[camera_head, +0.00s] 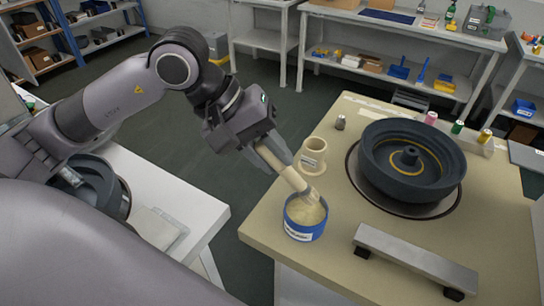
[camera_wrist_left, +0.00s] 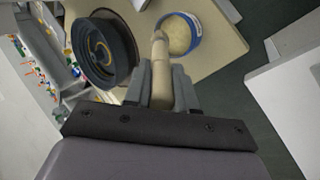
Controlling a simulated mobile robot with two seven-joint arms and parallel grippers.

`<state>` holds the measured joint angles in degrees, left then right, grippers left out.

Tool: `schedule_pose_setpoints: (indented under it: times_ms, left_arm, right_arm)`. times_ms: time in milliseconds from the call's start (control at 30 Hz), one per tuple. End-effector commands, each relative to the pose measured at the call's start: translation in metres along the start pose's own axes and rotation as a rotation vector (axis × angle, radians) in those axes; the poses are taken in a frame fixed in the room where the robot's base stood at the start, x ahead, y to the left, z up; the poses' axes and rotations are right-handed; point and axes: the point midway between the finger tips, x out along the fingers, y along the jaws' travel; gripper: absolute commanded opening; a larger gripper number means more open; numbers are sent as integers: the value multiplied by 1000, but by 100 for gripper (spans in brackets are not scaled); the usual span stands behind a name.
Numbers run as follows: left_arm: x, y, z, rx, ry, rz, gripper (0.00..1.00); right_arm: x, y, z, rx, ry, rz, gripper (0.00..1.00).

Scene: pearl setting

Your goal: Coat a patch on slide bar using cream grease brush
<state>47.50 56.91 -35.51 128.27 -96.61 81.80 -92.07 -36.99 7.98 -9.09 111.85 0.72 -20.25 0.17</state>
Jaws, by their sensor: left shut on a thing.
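My left gripper (camera_head: 275,155) is shut on the cream grease brush (camera_head: 291,179), which slants down to the right. The brush's lower end is at the blue tub (camera_head: 304,231) of pale grease, over or in its opening; I cannot tell how deep. In the left wrist view the brush (camera_wrist_left: 161,75) sits between the fingers of the gripper (camera_wrist_left: 160,90), and the blue tub (camera_wrist_left: 194,43) is beside its far end. The slide bar (camera_head: 415,261), a grey metal bar on dark feet, lies at the front right of the table. My right gripper is not in view.
A cream cup-like holder (camera_head: 313,156) stands behind the tub. A large dark wheel-shaped part (camera_head: 385,150) rests on a round base behind the slide bar. Small colored spools (camera_head: 457,127) line the back edge. The tan tabletop (camera_head: 335,230) is clear between tub and bar.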

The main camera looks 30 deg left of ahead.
Motion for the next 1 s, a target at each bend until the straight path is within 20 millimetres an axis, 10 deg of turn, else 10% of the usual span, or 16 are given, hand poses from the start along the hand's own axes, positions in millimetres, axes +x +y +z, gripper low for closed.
schedule_pose_setpoints:
  times_ms: [1000]
  left_arm:
    - [53, -28, 2, 11, -7, 0, 0]
  right_arm:
    - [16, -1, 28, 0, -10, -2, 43]
